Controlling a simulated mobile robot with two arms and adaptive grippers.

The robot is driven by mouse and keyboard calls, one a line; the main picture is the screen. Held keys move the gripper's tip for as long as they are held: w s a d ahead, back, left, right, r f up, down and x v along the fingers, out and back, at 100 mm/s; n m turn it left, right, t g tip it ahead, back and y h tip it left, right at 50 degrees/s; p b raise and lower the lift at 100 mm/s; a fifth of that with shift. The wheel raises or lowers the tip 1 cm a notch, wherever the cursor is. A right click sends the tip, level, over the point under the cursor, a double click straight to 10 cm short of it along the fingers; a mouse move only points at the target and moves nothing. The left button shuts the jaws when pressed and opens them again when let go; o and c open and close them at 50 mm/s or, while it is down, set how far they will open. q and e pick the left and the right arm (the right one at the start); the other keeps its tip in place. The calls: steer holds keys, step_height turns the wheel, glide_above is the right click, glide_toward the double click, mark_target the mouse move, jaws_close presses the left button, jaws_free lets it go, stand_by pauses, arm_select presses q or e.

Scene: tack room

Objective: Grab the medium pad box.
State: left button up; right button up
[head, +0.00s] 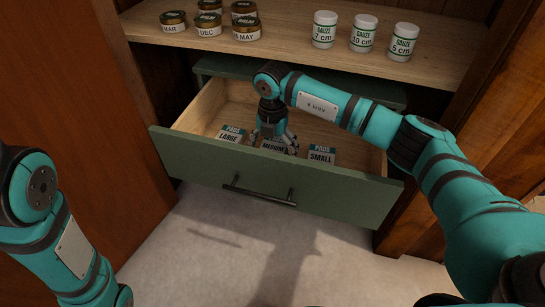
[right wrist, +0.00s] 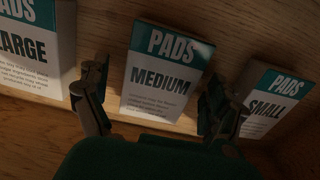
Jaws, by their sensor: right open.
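The medium pad box (head: 272,147) is in the open drawer, between the large pad box (head: 231,134) and the small pad box (head: 321,155). In the right wrist view the medium box (right wrist: 163,80) is upright in the picture, teal on top with white below. My right gripper (head: 274,144) is down in the drawer over the medium box and hides part of it. Its fingers (right wrist: 156,108) are open, one on each side of the medium box, with nothing clearly gripped. My left arm shows at the left; its gripper is out of the picture.
The green drawer front (head: 260,182) with a dark handle (head: 259,196) stands pulled out. A shelf (head: 290,42) above holds several dark jars at left and white gauze jars (head: 363,34) at right. The large box (right wrist: 32,50) and small box (right wrist: 272,100) flank the fingers closely.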

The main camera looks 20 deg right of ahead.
steer(key=shift+c, duration=0.4)
steer(key=c, duration=1.2)
